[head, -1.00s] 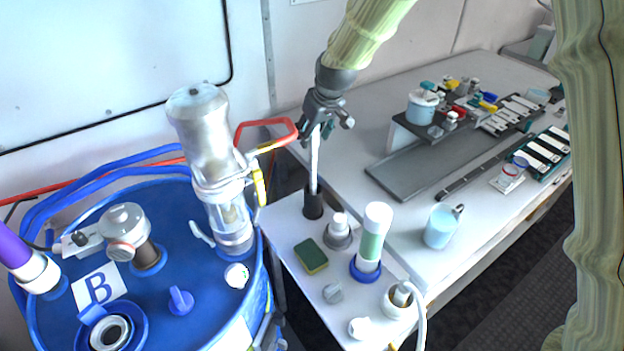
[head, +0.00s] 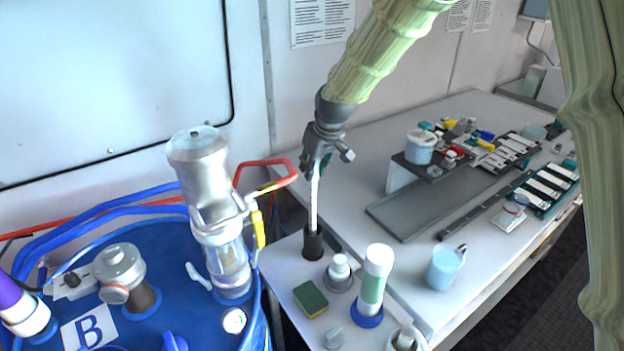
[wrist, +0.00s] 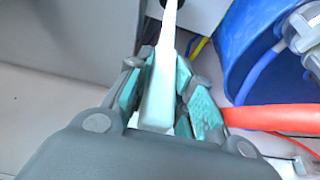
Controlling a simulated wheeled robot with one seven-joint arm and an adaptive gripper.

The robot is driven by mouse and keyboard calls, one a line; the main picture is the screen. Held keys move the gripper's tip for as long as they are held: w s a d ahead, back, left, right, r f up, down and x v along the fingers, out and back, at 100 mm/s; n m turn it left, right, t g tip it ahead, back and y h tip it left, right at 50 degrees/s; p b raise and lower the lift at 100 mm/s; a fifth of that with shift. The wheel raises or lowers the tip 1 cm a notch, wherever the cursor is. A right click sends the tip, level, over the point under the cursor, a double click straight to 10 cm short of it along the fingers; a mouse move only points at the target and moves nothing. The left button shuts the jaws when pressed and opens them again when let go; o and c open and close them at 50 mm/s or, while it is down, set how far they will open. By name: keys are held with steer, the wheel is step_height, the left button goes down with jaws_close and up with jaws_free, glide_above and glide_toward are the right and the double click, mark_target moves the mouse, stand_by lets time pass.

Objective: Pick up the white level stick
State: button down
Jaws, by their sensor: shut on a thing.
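The white level stick (head: 314,203) stands upright in a black holder (head: 313,244) on the small white side table. My gripper (head: 317,168) comes from above and is shut on the stick's upper end. In the wrist view the stick (wrist: 160,90) lies between the teal pads of my gripper (wrist: 165,85). The stick's lower end is hidden inside the holder.
A blue drum (head: 170,250) with a metal pump (head: 208,185) and a red handle (head: 270,170) stands close on the left. A sponge (head: 310,299), a capped tube (head: 374,280) and a light blue mug (head: 445,267) are near. The white bench (head: 390,145) carries racks at right.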

step_height(320, 180, up, 16)
steer(key=b, duration=0.4)
step_height(320, 180, up, 12)
steer(key=p, duration=0.9)
steer(key=shift+p, duration=0.3)
stand_by(0.3)
